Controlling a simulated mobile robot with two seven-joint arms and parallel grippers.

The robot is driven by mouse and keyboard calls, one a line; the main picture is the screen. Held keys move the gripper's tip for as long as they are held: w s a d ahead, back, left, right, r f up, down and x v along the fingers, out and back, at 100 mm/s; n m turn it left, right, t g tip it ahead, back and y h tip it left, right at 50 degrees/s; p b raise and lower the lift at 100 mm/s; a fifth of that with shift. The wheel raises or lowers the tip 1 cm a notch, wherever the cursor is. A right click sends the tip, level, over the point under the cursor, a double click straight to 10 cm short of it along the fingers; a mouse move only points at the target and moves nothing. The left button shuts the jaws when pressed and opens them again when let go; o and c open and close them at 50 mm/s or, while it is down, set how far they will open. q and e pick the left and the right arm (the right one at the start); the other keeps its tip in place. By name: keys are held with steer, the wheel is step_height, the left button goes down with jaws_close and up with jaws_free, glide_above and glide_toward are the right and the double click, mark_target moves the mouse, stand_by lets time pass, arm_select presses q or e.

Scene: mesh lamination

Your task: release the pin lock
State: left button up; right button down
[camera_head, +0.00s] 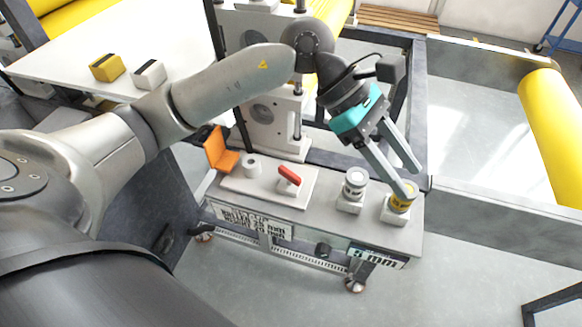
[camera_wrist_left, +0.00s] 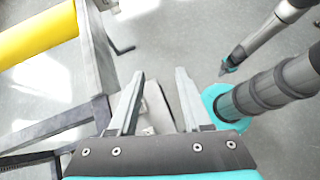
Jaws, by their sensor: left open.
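A small lever with a red handle (camera_head: 288,175) stands on a pale plate (camera_head: 270,186) on top of the grey cart; I cannot tell for sure that it is the pin lock. My left gripper (camera_head: 412,182) is open, to the right of the lever, with its fingers pointing down near a yellow-topped cylinder (camera_head: 401,198). One finger overlaps the cylinder in the picture; I cannot tell whether they touch. In the left wrist view the two fingers (camera_wrist_left: 158,95) are spread, with a pale grey strip between them and nothing gripped.
A grey-topped cylinder (camera_head: 354,184) stands between the lever and the yellow-topped one. An orange bracket (camera_head: 220,150) stands at the cart's left end. Behind rises a pale machine frame (camera_head: 270,125). A grey beam (camera_head: 500,212) borders the cart's right side. Open floor lies in front.

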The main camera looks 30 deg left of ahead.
arm_select(q)
steer(key=w+a+f+m+y, duration=0.1)
steer(key=w+a+f+y, duration=0.1)
steer(key=a+y, duration=0.5)
steer(key=y, duration=0.3)
glide_above(290, 173)
step_height(290, 173, down, 14)
steer(key=shift+f+b, duration=0.1)
steer(key=shift+b, duration=0.75)
steer(key=shift+w, duration=0.1)
jaws_close()
